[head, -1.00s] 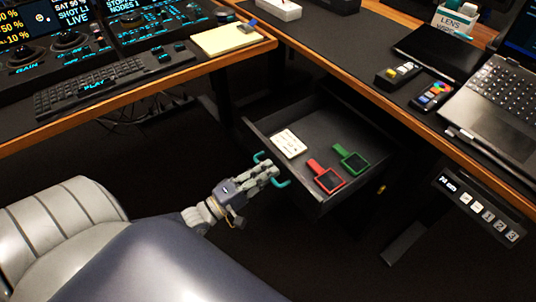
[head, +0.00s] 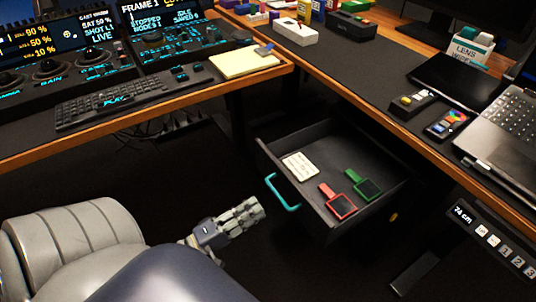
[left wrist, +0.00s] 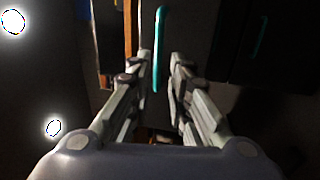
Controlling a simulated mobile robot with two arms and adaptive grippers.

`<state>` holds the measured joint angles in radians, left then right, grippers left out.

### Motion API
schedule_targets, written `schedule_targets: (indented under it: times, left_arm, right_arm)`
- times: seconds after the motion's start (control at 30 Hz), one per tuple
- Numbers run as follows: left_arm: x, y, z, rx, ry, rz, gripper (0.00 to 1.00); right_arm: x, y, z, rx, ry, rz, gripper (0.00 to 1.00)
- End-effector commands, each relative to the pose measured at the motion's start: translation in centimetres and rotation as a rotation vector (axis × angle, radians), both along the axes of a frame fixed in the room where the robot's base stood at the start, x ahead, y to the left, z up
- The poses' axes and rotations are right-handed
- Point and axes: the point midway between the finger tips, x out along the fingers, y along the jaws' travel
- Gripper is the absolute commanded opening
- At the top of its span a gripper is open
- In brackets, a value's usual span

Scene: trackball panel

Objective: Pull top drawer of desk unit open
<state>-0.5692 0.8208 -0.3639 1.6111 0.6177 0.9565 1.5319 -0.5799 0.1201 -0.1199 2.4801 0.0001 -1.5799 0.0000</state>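The top drawer (head: 316,228) of the desk unit stands pulled out under the right-hand desk, its inside showing. Its teal handle (head: 283,193) is on the front face. My left gripper (head: 256,208) is to the left of the handle, apart from it, with its fingers pointing toward the drawer. In the left wrist view the two fingers (left wrist: 162,62) are spread with nothing between them, and the teal handle (left wrist: 161,45) shows upright beyond the gap. My right gripper is not in view.
The drawer holds a white keypad-like card (head: 300,167), a red-framed item (head: 341,206) and a green-framed item (head: 368,189). The right desk's wooden edge (head: 400,134) runs above the drawer. A laptop (head: 505,130) sits on that desk. Dark floor is clear below the gripper.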

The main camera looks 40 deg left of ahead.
Motion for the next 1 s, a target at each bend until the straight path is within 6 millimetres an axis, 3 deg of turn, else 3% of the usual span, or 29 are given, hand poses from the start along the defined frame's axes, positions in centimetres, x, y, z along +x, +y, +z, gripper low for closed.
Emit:
schedule_targets:
  times: [0.1, 0.3, 0.87, 1.0]
  left_arm:
    - [-1.8, 0.7, -0.4, 0.001, 0.003, 0.000, 0.18]
    - [-3.1, 1.1, -0.6, 0.000, 0.000, 0.000, 0.18]
    - [-3.2, 1.2, -0.6, 0.000, -0.001, 0.000, 0.18]
    - [-2.9, 0.3, -1.0, 0.024, 0.016, -0.001, 0.18]
  right_arm:
    - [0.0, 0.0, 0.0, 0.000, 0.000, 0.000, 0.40]
    - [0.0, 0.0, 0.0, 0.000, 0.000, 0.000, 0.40]
    - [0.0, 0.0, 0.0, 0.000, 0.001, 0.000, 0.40]
    - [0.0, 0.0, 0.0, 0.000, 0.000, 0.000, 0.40]
